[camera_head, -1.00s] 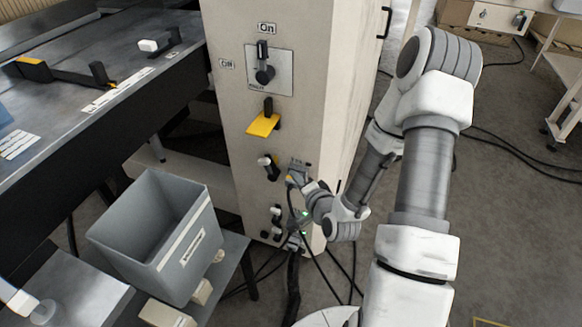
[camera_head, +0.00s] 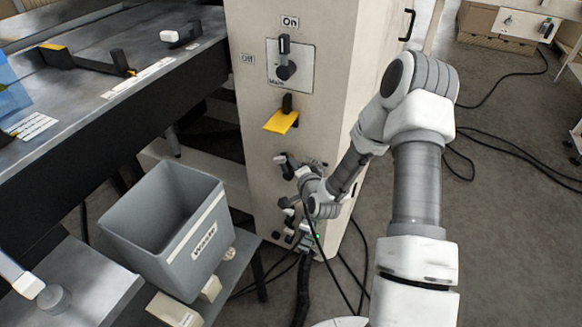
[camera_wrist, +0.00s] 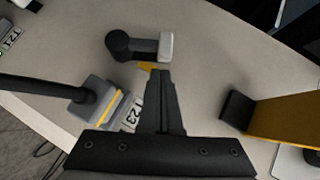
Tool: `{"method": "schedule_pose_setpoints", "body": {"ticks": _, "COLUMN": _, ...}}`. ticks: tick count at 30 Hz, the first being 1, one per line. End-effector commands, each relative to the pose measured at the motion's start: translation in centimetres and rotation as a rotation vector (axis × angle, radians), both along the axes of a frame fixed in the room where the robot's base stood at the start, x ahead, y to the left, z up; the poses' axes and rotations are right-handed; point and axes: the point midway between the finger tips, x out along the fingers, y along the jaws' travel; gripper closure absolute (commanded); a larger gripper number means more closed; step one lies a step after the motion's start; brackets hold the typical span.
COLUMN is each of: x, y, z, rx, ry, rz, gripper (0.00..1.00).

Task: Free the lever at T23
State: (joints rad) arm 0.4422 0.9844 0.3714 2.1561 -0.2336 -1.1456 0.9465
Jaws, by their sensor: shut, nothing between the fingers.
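The T23 lever (camera_wrist: 140,46) in the wrist view has a dark round pivot and a pale, blocky handle end. It also shows in the head view (camera_head: 284,160) on the cabinet's front. The T23 label (camera_wrist: 130,116) lies beside a grey plug (camera_wrist: 95,100) with a yellow stripe and a black cable. A small yellow piece (camera_wrist: 147,66) shows between lever and fingertips; what it belongs to is unclear. My gripper (camera_wrist: 160,75) is shut and empty, its tips just below the lever handle; contact cannot be told. It also shows in the head view (camera_head: 296,176).
A yellow tab (camera_head: 282,121) juts from the cabinet above the lever, and shows large at right in the wrist view (camera_wrist: 280,116). The main switch (camera_head: 287,62) is higher. Further controls and cables sit below. A grey waste bin (camera_head: 165,225) stands left.

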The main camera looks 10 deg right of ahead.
Motion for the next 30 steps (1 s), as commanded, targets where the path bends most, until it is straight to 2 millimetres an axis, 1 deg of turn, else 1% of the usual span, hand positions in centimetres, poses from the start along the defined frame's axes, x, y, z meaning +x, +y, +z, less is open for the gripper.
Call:
{"method": "schedule_pose_setpoints", "body": {"ticks": 4, "x": 0.54, "y": 0.74, "z": -0.44, "rx": -0.001, "ry": -0.001, "rz": 0.001, "gripper": 1.0}}
{"method": "schedule_pose_setpoints", "body": {"ticks": 17, "x": 0.61, "y": 0.84, "z": -0.43, "rx": -0.003, "ry": 0.001, "rz": -0.001, "gripper": 1.0}}
{"method": "schedule_pose_setpoints", "body": {"ticks": 30, "x": 0.94, "y": 1.32, "z": -0.27, "rx": -0.063, "ry": 0.046, "rz": 0.0, "gripper": 1.0}}
